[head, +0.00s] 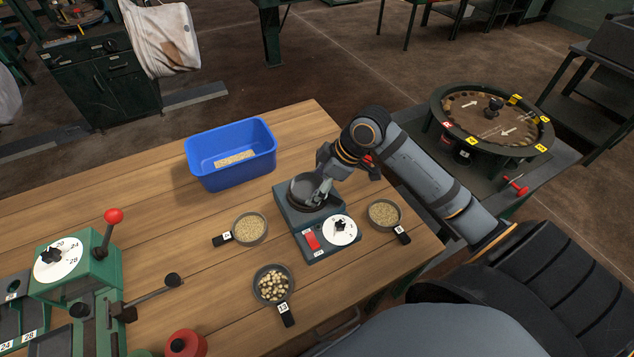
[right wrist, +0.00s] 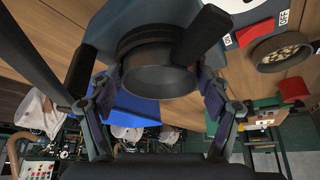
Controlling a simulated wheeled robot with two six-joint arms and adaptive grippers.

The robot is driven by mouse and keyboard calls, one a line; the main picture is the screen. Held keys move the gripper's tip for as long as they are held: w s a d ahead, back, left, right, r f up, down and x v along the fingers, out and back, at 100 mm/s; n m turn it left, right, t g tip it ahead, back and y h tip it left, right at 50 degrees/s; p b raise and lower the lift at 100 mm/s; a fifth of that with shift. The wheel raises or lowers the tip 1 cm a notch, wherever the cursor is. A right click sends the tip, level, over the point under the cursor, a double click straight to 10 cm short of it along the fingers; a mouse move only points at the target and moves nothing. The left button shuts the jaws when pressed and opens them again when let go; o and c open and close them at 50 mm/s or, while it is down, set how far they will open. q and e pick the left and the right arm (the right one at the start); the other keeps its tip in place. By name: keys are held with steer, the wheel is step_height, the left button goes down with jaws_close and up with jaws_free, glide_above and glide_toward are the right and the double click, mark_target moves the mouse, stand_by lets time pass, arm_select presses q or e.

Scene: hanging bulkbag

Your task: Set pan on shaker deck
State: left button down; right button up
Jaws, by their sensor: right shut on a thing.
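The shaker (head: 326,250) stands on the wooden table, a grey-blue box with a red switch, a white dial and a deck at its back. A dark round pan (head: 301,191) is at the deck. The pan also shows in the right wrist view (right wrist: 160,78), between the two fingers. My right gripper (head: 322,190) is shut on the pan, reaching in from the right. I cannot tell whether the pan's underside touches the deck. My left gripper is in neither view.
Pans of grain stand left (head: 250,229) and right (head: 383,214) of the shaker; a pan of pebbles (head: 272,284) is in front. A blue bin (head: 218,172) stands behind left. A green dial machine (head: 75,265) is at the left edge. Table left of the bin is clear.

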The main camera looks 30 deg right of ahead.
steer(key=o, duration=1.3)
step_height(320, 180, up, 7)
steer(key=p, duration=0.7)
steer(key=shift+p, duration=0.3)
